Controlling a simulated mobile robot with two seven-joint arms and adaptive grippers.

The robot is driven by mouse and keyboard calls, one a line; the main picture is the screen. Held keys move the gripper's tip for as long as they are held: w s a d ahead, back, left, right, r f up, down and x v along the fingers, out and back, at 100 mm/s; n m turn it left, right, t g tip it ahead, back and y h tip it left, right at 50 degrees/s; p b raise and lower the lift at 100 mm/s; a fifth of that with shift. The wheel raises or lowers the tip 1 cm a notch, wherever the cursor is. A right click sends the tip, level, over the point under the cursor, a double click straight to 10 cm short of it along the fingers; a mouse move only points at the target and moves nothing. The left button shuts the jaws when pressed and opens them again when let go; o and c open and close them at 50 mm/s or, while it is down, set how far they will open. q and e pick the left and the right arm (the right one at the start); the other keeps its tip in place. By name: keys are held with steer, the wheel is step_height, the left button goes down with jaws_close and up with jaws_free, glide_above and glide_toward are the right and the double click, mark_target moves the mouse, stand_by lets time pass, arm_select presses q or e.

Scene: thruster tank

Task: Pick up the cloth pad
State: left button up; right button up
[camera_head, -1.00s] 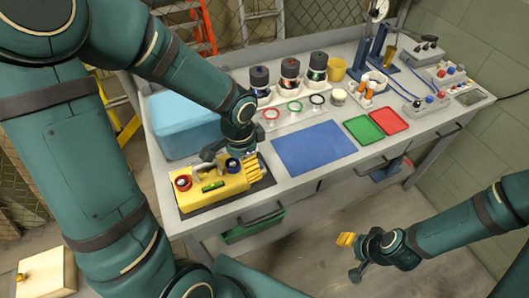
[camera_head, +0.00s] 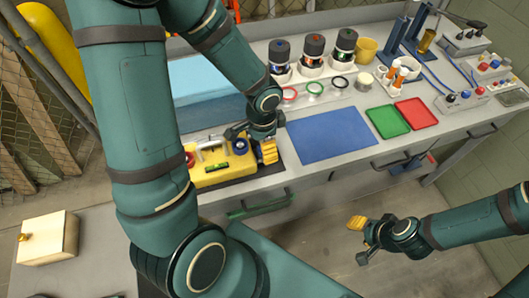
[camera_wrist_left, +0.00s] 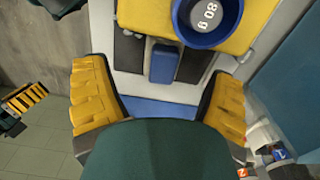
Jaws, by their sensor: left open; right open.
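I cannot tell for sure which thing is the cloth pad. A flat blue rectangular sheet (camera_head: 331,136) lies on the bench, right of the yellow device (camera_head: 222,170). A small blue block (camera_wrist_left: 163,63) shows between two dark strips below the yellow device in the left wrist view; its material is unclear. My left gripper (camera_head: 268,150) is low over the bench at the device's right end. Its spread fingers (camera_wrist_left: 160,85) have nothing between them in contact, and the blue block lies beyond them. My right gripper (camera_head: 360,228) is open and empty in front of the bench, over the floor.
Green tray (camera_head: 388,121) and red tray (camera_head: 416,113) lie right of the sheet. Several dark-topped cylinders (camera_head: 313,50) stand behind it. A light blue tank (camera_head: 205,82) is behind the device, partly hidden by my left arm. A beige box (camera_head: 47,238) sits at the lower left.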

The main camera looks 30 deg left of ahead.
arm_select(q)
steer(key=f, duration=0.1)
steer(key=f+b, duration=0.1)
steer(key=f, duration=0.1)
steer(key=w+f, duration=0.1)
steer(key=f, duration=0.1)
steer(key=shift+f+b, duration=0.1)
steer(key=shift+b, duration=0.2)
steer(key=c, duration=1.3)
